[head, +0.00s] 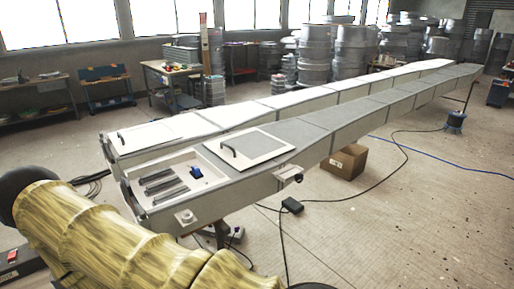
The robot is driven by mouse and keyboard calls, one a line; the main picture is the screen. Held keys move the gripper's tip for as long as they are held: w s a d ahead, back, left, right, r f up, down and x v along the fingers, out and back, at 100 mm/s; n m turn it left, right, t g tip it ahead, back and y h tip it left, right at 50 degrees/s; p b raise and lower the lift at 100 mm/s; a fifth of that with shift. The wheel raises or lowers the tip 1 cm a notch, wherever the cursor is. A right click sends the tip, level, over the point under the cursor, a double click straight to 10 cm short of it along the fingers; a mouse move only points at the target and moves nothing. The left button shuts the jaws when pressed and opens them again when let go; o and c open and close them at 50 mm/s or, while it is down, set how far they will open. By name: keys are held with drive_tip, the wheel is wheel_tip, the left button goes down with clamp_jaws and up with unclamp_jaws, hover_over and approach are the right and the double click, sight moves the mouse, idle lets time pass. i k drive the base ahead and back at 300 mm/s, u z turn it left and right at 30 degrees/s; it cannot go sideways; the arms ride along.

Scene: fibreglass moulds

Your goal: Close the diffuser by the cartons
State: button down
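Two long grey-white housings run side by side away from me. The nearer one has a square pale panel with a grey face (250,146), likely its diffuser, with a dark handle (228,151) at its left edge. This panel lies back from the near end, leaving an open bay (207,179) with several grey bars and a small blue part. The farther housing has a similar white panel (145,134) at its near end, and no open bay shows there. One brown carton (345,161) stands on the floor under the nearer housing. My gripper is not in view.
Black cables and a small black box (292,205) lie on the floor at the right of the housing. A blue cable crosses farther right. Workbenches (36,96) and stacked metal drums (315,50) stand behind. The right foreground floor is mostly open.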

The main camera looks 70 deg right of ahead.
sight(243, 150)
drive_tip(key=z, duration=2)
drive_tip(key=i, duration=0.4)
drive_tip(key=u, duration=0.3)
